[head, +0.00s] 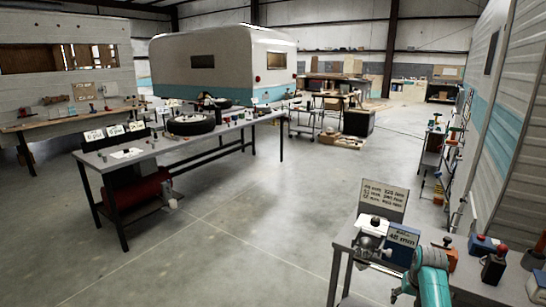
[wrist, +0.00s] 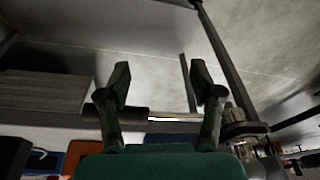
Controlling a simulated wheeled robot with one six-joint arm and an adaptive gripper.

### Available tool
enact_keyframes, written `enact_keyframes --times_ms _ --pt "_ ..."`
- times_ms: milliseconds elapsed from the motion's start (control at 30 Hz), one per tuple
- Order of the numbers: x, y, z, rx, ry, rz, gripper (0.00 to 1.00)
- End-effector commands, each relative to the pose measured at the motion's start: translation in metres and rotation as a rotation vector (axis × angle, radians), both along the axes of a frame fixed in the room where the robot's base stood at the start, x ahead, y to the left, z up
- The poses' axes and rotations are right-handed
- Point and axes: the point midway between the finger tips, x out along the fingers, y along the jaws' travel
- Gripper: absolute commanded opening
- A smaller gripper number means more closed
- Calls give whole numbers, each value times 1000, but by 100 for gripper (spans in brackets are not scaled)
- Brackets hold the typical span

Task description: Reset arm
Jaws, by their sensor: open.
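My gripper (wrist: 161,78) shows in the wrist view with its two dark green fingers spread apart. No object is held between them. A dark-handled tool with a pale shaft (wrist: 175,116) lies behind the fingers, apart from their tips as far as I can tell. My teal arm (head: 431,284) reaches in at the bottom right of the head view, over the near workbench (head: 346,238). The fingers cannot be made out there.
A metal fitting (head: 370,246) stands by a "48 mm" sign (head: 403,237) on the near bench. Blue (head: 484,246) and dark (head: 494,267) items crowd its right side. A long table (head: 150,148) stands left. Open concrete floor (head: 250,215) lies between.

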Motion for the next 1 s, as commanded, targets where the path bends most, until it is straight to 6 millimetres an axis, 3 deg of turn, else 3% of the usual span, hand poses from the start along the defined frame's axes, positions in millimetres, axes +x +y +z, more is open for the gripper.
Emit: enact_keyframes --times_ms 33,200,500,700,1000 --pt "-9 10 -24 -6 -15 7 65" --pt "-37 37 -81 -32 -89 24 65" --pt "-104 85 -159 -74 -217 57 65" --pt "-159 116 -192 -100 -304 80 65" --pt "-251 157 -212 -133 -436 113 65"
